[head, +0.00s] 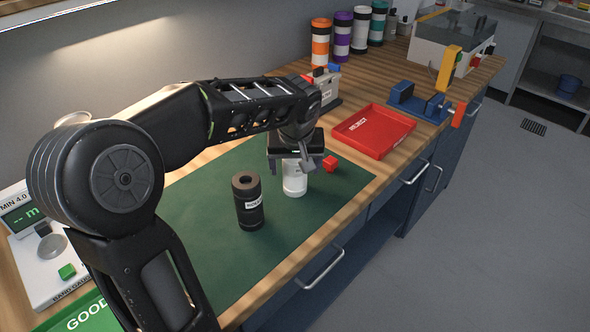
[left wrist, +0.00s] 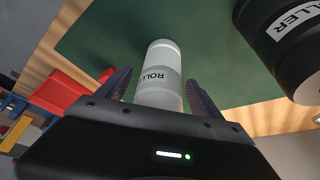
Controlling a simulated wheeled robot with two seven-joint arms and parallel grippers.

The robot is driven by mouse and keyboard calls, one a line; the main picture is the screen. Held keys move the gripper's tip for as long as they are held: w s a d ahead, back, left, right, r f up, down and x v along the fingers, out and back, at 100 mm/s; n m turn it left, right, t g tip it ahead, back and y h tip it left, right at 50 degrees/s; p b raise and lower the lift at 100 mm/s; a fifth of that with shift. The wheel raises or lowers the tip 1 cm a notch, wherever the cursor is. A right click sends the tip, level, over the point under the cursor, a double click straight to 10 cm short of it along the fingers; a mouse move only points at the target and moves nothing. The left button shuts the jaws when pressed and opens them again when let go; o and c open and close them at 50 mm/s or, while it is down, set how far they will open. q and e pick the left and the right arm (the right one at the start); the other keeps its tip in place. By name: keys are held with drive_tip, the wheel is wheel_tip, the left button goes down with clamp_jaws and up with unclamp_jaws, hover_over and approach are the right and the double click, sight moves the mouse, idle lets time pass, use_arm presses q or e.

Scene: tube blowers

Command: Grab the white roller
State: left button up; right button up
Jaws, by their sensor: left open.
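The white roller (head: 295,180) stands upright on the green mat (head: 208,252), with its top partly hidden by my left gripper in the head view. My left gripper (head: 305,160) is over the roller from above. In the left wrist view the white roller (left wrist: 161,76) lies between the two open fingers of my left gripper (left wrist: 158,90), with a gap showing on each side. A black roller (head: 249,202) stands upright on the mat, left of the white one; it also shows in the left wrist view (left wrist: 285,45). My right gripper is not in view.
A red reject tray (head: 398,148) and a small red block (head: 330,164) lie to the right. A blue fixture (head: 420,104) stands beyond the tray. Several striped rolls (head: 342,36) stand at the back. A green "GOOD" tray (head: 100,317) is at front left.

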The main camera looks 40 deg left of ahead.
use_arm(q)
drive_tip(key=shift+c, duration=0.4)
clamp_jaws()
idle(0.4)
